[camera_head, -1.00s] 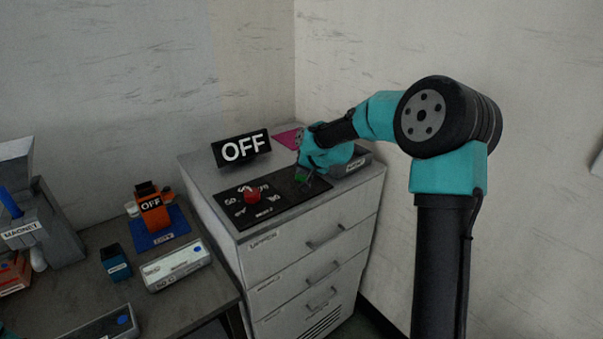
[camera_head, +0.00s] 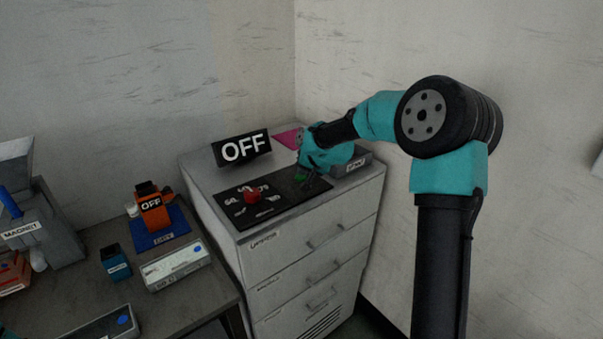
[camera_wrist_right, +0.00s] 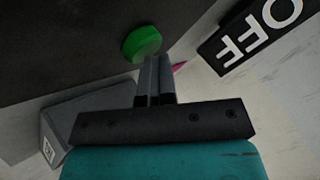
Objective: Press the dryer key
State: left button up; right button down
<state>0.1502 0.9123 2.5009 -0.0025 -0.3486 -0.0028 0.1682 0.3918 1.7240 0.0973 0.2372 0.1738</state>
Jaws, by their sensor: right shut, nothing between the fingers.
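The green key (camera_head: 300,177) is a round button on the black panel (camera_head: 289,201) on top of the grey drawer cabinet. It also shows in the right wrist view (camera_wrist_right: 141,44). My right gripper (camera_head: 308,182) is shut and empty, pointing down at the panel beside the key. In the right wrist view its fingertips (camera_wrist_right: 154,60) overlap the key's lower right edge; I cannot tell whether they touch it. The black sign (camera_head: 241,148) behind the panel reads OFF.
A red knob (camera_head: 253,194) with white labels around it sits on the panel's left part. A grey labelled block (camera_head: 357,164) and a pink sheet (camera_head: 288,139) lie behind my right gripper. An orange OFF device (camera_head: 152,211) stands on the bench at left.

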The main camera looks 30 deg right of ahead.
jog(key=shift+r, duration=2.85)
